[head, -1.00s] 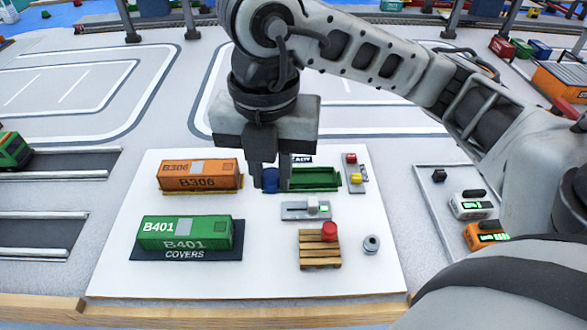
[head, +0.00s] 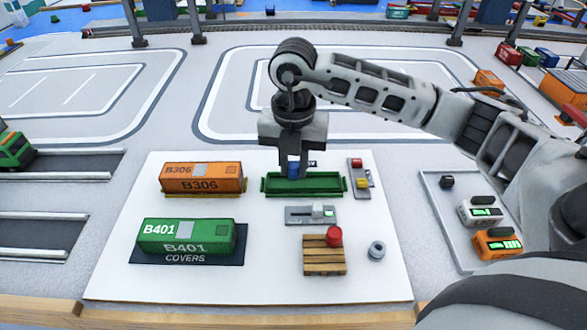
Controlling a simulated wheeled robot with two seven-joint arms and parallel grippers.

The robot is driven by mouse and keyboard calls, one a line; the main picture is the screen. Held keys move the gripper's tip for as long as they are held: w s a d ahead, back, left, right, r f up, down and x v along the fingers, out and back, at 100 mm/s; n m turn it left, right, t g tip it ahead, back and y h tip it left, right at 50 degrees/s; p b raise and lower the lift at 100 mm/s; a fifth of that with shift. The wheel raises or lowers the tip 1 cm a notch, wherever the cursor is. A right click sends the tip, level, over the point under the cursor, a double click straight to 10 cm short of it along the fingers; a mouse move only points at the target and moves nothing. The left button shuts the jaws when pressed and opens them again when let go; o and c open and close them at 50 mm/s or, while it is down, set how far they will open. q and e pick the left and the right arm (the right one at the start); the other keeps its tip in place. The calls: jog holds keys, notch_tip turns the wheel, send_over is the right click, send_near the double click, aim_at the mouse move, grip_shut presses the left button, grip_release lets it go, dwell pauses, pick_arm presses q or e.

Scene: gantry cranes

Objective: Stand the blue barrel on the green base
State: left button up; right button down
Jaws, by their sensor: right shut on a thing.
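The green base (head: 325,185) is a long, low green tray near the back of the white board. The blue barrel (head: 293,168) is upright between the fingers of my right gripper (head: 293,163), which is shut on it. The barrel is over or in the left-middle part of the green base. I cannot tell whether its bottom touches the base. The gripper fingers hide part of the barrel. My left gripper is not in view.
An orange container (head: 200,178) and a green container (head: 186,236) stand on the left of the white board (head: 120,270). A slider panel (head: 297,216), a wooden pallet (head: 323,262) with a red barrel (head: 334,236), and a grey ring (head: 376,250) are in front of the base.

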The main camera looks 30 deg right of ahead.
aim_at(293, 165)
jog(key=shift+f, duration=0.8)
jog(key=shift+f, duration=0.15)
jog(key=c, duration=1.5)
grip_release()
jog(key=shift+c, duration=0.2)
notch_tip(293, 165, up, 12)
jog(key=shift+p, duration=0.4)
